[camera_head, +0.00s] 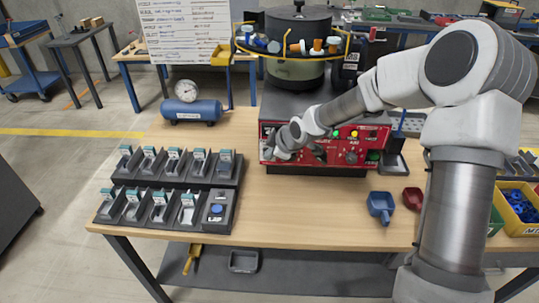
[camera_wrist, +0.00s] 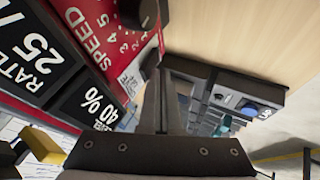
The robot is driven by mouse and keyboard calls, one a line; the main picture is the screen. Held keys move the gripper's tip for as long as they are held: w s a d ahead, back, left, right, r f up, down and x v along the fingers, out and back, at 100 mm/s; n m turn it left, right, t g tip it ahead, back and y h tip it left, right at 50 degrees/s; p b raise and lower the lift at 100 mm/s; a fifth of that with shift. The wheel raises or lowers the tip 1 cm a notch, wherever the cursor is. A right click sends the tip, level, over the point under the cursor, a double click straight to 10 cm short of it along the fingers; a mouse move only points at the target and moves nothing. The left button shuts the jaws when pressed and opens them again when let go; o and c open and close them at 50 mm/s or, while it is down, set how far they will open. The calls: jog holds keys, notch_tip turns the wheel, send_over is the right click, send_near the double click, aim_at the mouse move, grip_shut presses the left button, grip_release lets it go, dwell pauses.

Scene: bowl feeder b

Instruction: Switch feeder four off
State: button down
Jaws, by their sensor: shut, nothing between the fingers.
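The bowl feeder has a dark bowl (camera_head: 297,70) on top, with small orange, white and blue parts at its rim. A red control panel (camera_head: 340,143) is on the front of its black base. A black knob (camera_head: 351,158) and small green and yellow lights show on it. I cannot read a feeder number. My gripper (camera_head: 316,152) is shut and empty in front of the panel's left half, hiding part of it. In the wrist view, the shut fingers (camera_wrist: 172,85) are close to a black knob (camera_wrist: 151,66) near the panel edge. I cannot tell whether they touch.
Two black racks (camera_head: 165,182) with several small card holders stand at the table's left; one unit has a blue button (camera_head: 217,208). A blue tank (camera_head: 192,111) with a gauge is behind. Blue (camera_head: 380,206) and red scoops (camera_head: 412,198) lie right. The table (camera_head: 300,215) is clear in front.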

jog(key=shift+r, duration=0.1)
jog(key=shift+w+p, duration=0.25)
jog(key=shift+p, duration=0.6)
jog(key=shift+r, duration=0.1)
jog(key=shift+r+p, duration=0.7)
jog(key=shift+r, duration=0.05)
jog(key=shift+s, duration=0.1)
